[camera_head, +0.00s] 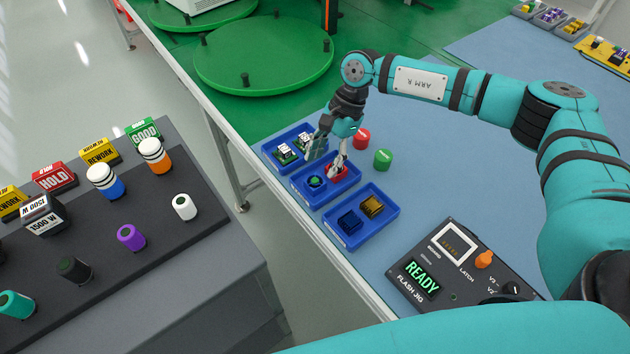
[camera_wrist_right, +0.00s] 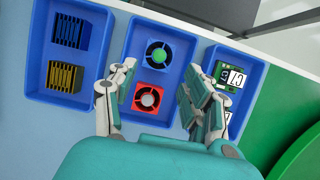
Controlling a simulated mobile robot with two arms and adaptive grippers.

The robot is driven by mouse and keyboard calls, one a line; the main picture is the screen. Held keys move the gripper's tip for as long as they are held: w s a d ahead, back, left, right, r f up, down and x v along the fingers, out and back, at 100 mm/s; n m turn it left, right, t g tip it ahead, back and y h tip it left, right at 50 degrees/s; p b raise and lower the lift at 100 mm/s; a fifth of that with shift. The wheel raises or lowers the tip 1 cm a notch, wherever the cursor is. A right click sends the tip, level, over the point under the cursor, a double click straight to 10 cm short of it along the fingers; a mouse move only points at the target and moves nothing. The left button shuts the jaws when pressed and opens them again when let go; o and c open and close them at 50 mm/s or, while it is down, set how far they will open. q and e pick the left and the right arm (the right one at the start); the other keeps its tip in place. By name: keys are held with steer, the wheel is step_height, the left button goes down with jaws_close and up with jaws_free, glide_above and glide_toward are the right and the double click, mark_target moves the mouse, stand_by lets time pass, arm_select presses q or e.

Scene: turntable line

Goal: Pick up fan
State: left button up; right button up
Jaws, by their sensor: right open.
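Two small square fans lie in the middle blue tray (camera_head: 328,197). One is a blue fan with a green hub (camera_head: 315,181), and the other is a red fan (camera_head: 336,171) with a grey hub. In the right wrist view the blue fan (camera_wrist_right: 159,54) lies above the red fan (camera_wrist_right: 148,97). My right gripper (camera_head: 327,160) is open over this tray. In the wrist view its fingers (camera_wrist_right: 156,82) stand on either side of the fans, with the red fan between them and nothing held. My left gripper is not in view.
One neighbouring tray (camera_head: 278,163) holds green-and-white boards; the other (camera_head: 359,232) holds a blue and a gold heat sink. A flash jig (camera_head: 452,275) and green turntable (camera_head: 265,60) are nearby.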

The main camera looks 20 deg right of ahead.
mark_target(316, 179)
steer(key=shift+s+a+f+p, duration=0.25)
steer(key=shift+a+f+p, duration=0.05)
steer(key=shift+a+f, duration=0.1)
steer(key=p+x, duration=0.1)
steer(key=x, duration=0.2)
steer(key=shift+s+a+f, duration=0.15)
steer(key=shift+f, duration=0.1)
steer(key=shift+a+f, duration=0.1)
steer(key=shift+f, duration=0.25)
steer(key=shift+c, duration=0.3)
steer(key=c, duration=0.8)
steer(key=shift+r, duration=0.1)
